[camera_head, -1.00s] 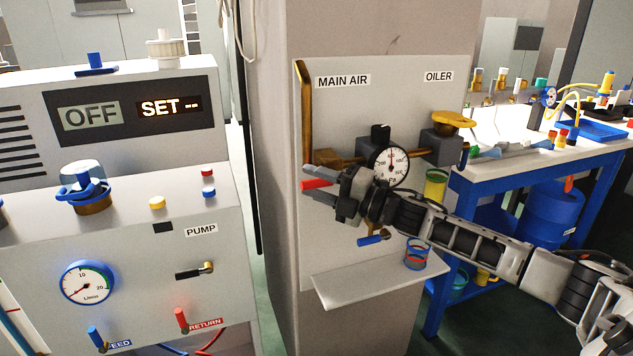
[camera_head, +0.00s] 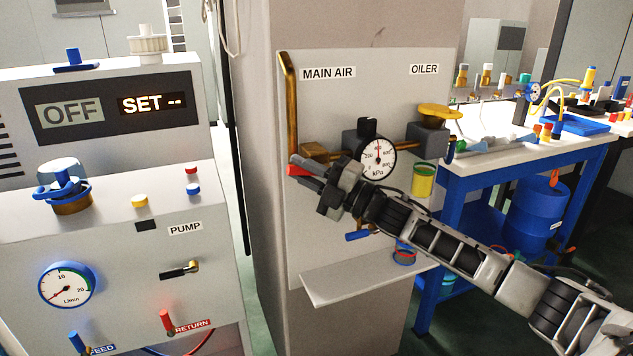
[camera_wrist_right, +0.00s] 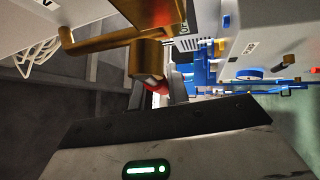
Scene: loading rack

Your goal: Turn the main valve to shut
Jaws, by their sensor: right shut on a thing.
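The main valve is a brass body (camera_head: 315,151) on the pipe under the MAIN AIR label. Its red handle (camera_head: 296,169) sticks out at the lower left of the body. My right gripper (camera_head: 306,175) reaches in from the right, below the gauge, and is shut on the red handle. The fingers hide part of the handle. In the right wrist view the brass body (camera_wrist_right: 146,58) is close above the gripper, and a bit of the red handle (camera_wrist_right: 153,86) shows beside the fingers. My left gripper is not in view.
A pressure gauge (camera_head: 378,158) with its needle near the top sits just right of the valve. A yellow oiler knob (camera_head: 438,111), a blue lever (camera_head: 358,236) and a shelf (camera_head: 345,285) are close to my arm. The pump console (camera_head: 120,240) stands at the left.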

